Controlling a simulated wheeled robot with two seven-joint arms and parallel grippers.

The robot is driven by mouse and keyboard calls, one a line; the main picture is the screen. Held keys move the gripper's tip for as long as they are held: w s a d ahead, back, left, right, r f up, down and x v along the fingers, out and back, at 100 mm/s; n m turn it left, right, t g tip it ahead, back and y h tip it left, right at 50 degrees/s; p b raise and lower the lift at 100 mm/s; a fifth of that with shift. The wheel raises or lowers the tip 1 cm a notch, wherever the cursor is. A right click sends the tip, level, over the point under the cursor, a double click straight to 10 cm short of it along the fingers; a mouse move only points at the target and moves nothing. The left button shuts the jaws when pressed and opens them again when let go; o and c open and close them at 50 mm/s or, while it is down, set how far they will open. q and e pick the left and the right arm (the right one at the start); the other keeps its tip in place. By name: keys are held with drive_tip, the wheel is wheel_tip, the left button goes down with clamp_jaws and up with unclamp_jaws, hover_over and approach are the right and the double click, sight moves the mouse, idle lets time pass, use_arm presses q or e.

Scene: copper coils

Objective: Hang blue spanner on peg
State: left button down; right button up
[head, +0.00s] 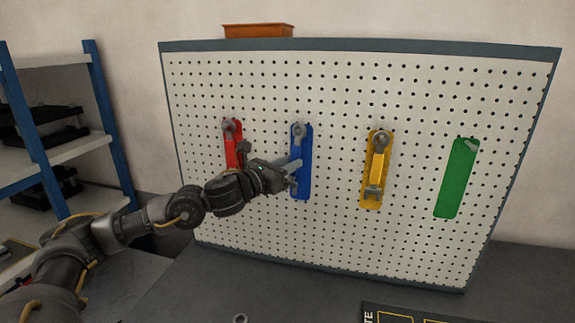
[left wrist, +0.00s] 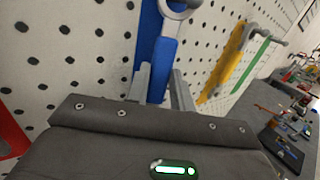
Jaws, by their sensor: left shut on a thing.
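The blue spanner (left wrist: 162,62) is upright against the pegboard, over the blue painted outline (head: 304,185). Its grey ring end (head: 298,131) is at the top of the outline, where the peg is. I cannot tell for sure whether the ring is around the peg. My left gripper (head: 293,173) is at the spanner's handle, with a finger on each side in the left wrist view (left wrist: 160,88), shut on it. The arm hides part of the handle in the head view. My right gripper is not in view.
A grey ring-shaped thing (head: 240,319) lies on the bench (head: 290,295). A shelf (head: 90,145) stands left.

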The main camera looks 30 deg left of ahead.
use_arm(q)
drive_tip(key=c, duration=1.1)
unclamp_jaws()
drive_tip(key=shift+b+v, duration=2.45)
drive_tip(key=shift+v, duration=3)
drive_tip(key=shift+r, duration=0.1)
